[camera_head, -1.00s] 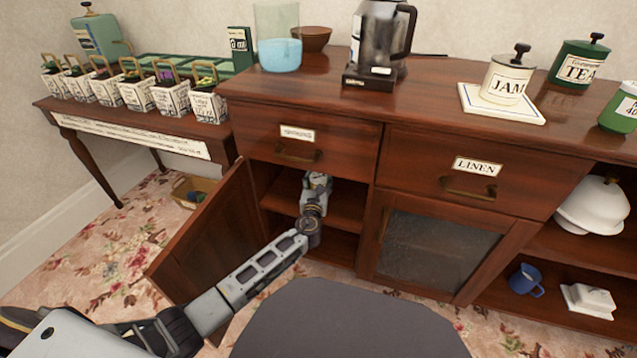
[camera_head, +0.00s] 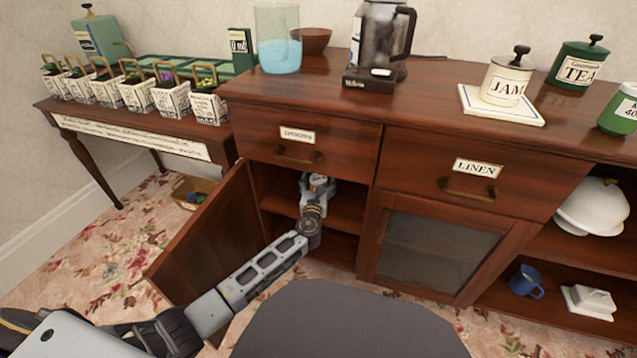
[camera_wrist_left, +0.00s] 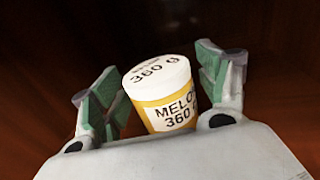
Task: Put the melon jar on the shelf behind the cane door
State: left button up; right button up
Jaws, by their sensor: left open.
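The melon jar (camera_wrist_left: 172,100) is a small jar with a white lid and an orange-yellow body, labelled MELON 360 G. In the left wrist view it sits between the parted fingers of my left gripper (camera_wrist_left: 160,80), with a gap on the right side; it looks slightly tilted in the picture. In the head view my left gripper (camera_head: 318,182) is open, inside the left cupboard at the level of its middle shelf (camera_head: 347,206). The jar is mostly hidden there. The plain wooden door (camera_head: 205,245) of this cupboard stands open to the left. My right gripper is out of view.
A closed door with a grey panel (camera_head: 438,252) is right of the open cupboard. Labelled drawers (camera_head: 296,153) sit above. The sideboard top holds a coffee maker (camera_head: 378,45), a jug (camera_head: 278,42) and a JAM jar (camera_head: 505,82). A plant table (camera_head: 130,138) stands left.

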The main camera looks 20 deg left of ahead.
pick_arm(q)
jog(key=shift+s+d+p, duration=0.15)
jog(key=shift+s+p, duration=0.35)
jog(key=shift+s, duration=0.55)
jog(key=s+p, duration=0.1)
jog(key=s, duration=0.1)
jog(key=s+d, duration=0.1)
jog(key=s, duration=0.2)
jog(key=s+p, duration=0.1)
jog(key=s, duration=0.2)
jog(key=shift+d+r+p, duration=0.1)
jog(key=shift+d+p, duration=0.1)
jog(key=shift+p, duration=0.15)
jog(key=shift+s+d, duration=0.1)
jog(key=shift+s, duration=0.75)
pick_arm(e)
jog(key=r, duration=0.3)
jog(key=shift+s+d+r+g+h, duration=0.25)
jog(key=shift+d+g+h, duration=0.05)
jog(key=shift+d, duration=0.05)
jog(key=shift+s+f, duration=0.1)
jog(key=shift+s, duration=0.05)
